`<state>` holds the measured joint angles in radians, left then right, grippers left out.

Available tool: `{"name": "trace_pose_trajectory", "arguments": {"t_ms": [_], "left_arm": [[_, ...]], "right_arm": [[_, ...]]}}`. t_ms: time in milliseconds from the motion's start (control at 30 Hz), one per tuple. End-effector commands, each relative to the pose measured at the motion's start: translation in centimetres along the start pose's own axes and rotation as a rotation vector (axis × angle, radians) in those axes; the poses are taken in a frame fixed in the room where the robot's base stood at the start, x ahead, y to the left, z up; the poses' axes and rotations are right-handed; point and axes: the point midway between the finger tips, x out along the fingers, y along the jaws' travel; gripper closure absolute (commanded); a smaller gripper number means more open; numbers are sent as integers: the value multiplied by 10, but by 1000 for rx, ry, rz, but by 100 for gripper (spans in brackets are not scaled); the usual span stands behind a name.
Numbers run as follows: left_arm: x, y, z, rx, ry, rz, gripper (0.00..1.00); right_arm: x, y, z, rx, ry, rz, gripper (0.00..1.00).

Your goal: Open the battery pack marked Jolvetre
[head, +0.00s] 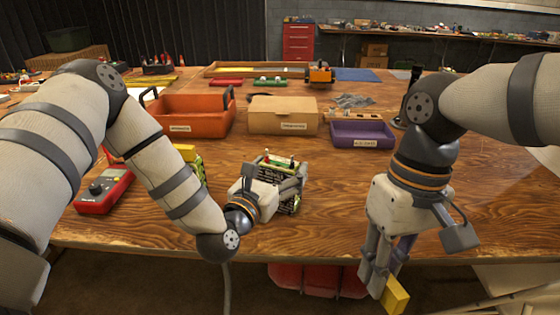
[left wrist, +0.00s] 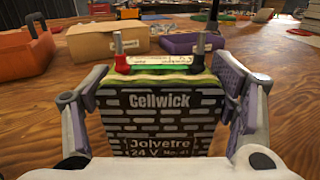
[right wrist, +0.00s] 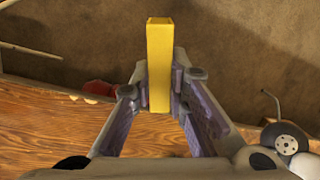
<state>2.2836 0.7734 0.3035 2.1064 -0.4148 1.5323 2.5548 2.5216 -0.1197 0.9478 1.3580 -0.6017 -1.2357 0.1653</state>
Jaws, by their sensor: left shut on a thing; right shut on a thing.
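The battery pack marked Jolvetre (head: 278,161) stands upright near the middle of the table. In the left wrist view its dark face (left wrist: 160,112) reads "Cellwick", "Jolvetre" and "24 V". Its top has a red and a black terminal post and a pale label over a greenish edge. My left gripper (head: 283,186) is shut on the pack, one finger at each side. My right gripper (head: 380,272) is shut on a yellow bar-shaped thing (head: 395,296) beyond the table's front edge. The bar (right wrist: 159,65) sticks out past the fingertips in the right wrist view. Its gripped end is partly hidden.
An orange tray (head: 197,124), a cardboard box (head: 283,118) and a purple bin (head: 362,136) stand behind the pack. A red meter (head: 104,192) lies at the left. A yellow-green object (head: 187,153) is partly hidden behind my left arm. The tabletop right of the pack is clear.

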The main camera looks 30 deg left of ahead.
Motion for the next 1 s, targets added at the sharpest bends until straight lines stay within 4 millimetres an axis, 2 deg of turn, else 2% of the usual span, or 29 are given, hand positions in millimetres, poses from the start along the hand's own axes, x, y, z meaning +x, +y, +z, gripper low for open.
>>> {"name": "trace_pose_trajectory", "arguments": {"t_ms": [33, 233, 267, 333, 667, 767, 867, 1000], "left_arm": [[1, 0, 6, -2, -12, 0, 83], [1, 0, 2, -2, -11, 1, 83], [0, 0, -1, 0, -1, 1, 20], [0, 0, 0, 0, -3, 1, 4], [0, 0, 0, 0, -2, 0, 2], [-2, 0, 4, 0, -4, 0, 2], [-18, 0, 2, -1, 1, 0, 2], [-54, 0, 1, -2, 3, 0, 2]], "right_arm": [[-2, 0, 0, 0, 3, 3, 100], [2, 0, 0, 0, -2, -2, 100], [2, 0, 0, 0, -2, -2, 100], [1, 0, 0, 0, -1, -1, 100], [1, 0, 0, 0, -1, -2, 100], [-4, 0, 0, 0, 4, 4, 100], [-4, 0, 0, 0, 4, 5, 100], [-6, -1, 0, 0, 6, 7, 100]]}}
